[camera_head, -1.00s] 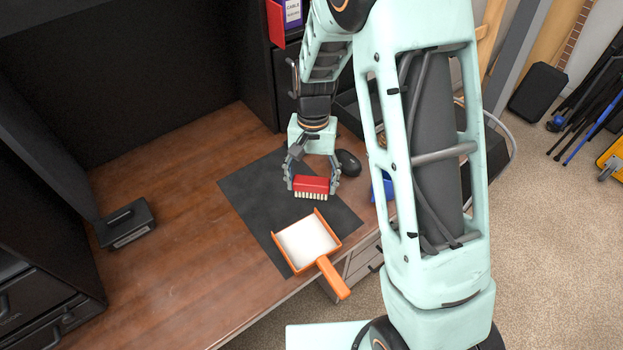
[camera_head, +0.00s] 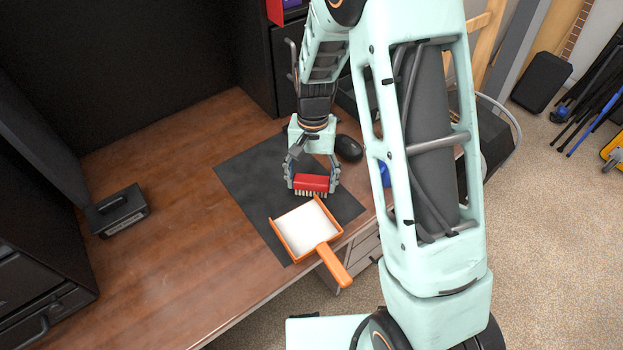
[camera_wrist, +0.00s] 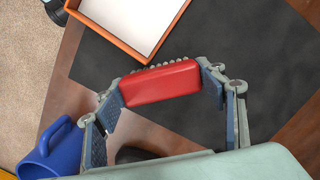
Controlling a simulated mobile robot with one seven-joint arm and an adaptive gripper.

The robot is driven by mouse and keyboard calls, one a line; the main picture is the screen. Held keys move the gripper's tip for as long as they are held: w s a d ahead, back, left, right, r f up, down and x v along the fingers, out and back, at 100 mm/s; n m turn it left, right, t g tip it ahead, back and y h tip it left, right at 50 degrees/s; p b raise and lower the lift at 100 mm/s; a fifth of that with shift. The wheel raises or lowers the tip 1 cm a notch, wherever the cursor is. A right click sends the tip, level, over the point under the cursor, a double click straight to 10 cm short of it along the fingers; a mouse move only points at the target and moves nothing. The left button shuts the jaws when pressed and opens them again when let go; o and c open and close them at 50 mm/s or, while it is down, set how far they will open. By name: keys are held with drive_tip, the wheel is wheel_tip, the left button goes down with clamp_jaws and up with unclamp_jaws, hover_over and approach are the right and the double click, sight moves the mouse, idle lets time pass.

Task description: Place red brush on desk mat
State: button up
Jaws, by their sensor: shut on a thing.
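The red brush (camera_head: 312,183) has a red back and pale bristles that point down. My gripper (camera_head: 313,180) is shut on it, one finger at each end. The brush is over the dark desk mat (camera_head: 250,175), just behind the dustpan; whether its bristles touch the mat I cannot tell. In the wrist view the red brush (camera_wrist: 160,83) sits between my gripper's blue-padded fingers (camera_wrist: 165,90), with the dark mat (camera_wrist: 255,50) beyond it.
An orange dustpan (camera_head: 305,228) with a white inside lies on the mat's front part, its handle past the desk edge. A black mouse (camera_head: 348,148) is right of my gripper. A blue mug (camera_wrist: 50,150) stands nearby. A black box (camera_head: 120,210) is at left; the wooden desk between is clear.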

drive_tip(key=shift+f, duration=0.35)
drive_tip(key=o, duration=0.8)
drive_tip(key=o, duration=0.6)
drive_tip(key=shift+c, duration=0.2)
drive_tip(key=shift+w+d+r+p, duration=0.15)
drive_tip(key=shift+r+p, duration=0.75)
drive_tip(key=shift+r, duration=0.45)
drive_tip(key=shift+w+a+r+p, duration=0.1)
drive_tip(key=shift+w+r+p, duration=0.1)
drive_tip(key=shift+r+p, duration=0.9)
drive_tip(key=shift+w+d+r+p, duration=0.15)
drive_tip(key=shift+r+p, duration=0.55)
drive_tip(key=shift+r, duration=0.85)
drive_tip(key=shift+a, duration=0.1)
